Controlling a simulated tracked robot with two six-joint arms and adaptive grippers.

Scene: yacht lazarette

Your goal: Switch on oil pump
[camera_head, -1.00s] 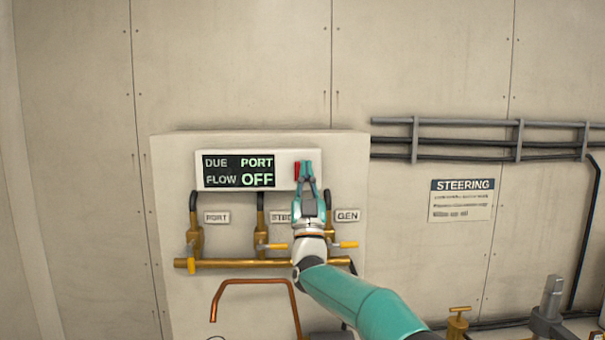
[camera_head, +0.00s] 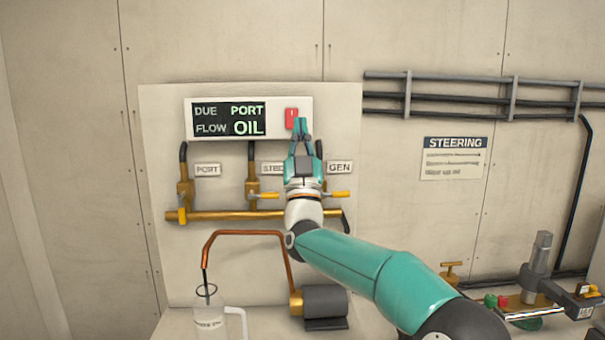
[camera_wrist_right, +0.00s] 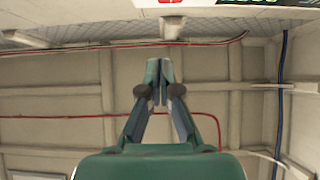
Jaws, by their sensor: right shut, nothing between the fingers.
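The control box (camera_head: 274,104) on the wall panel has a dark display (camera_head: 229,120) reading "DUE PORT" and "FLOW OIL". A red switch (camera_head: 291,118) sits at the right end of the box. My right gripper (camera_head: 300,123) is shut and empty, with its fingertips just at or beside the red switch; I cannot tell whether they touch it. It also shows shut in the right wrist view (camera_wrist_right: 159,65). The oil pump (camera_head: 324,301), a dark cylinder with a brass end, stands below the panel, joined to a copper pipe (camera_head: 246,233). My left gripper is not in view.
Brass valves with yellow handles, labelled PORT (camera_head: 207,169) and GEN (camera_head: 340,167), sit on a brass manifold (camera_head: 225,215). A clear jug (camera_head: 208,318) stands under the copper pipe's left end. A STEERING sign (camera_head: 455,158) and grey conduits (camera_head: 455,85) are to the right.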

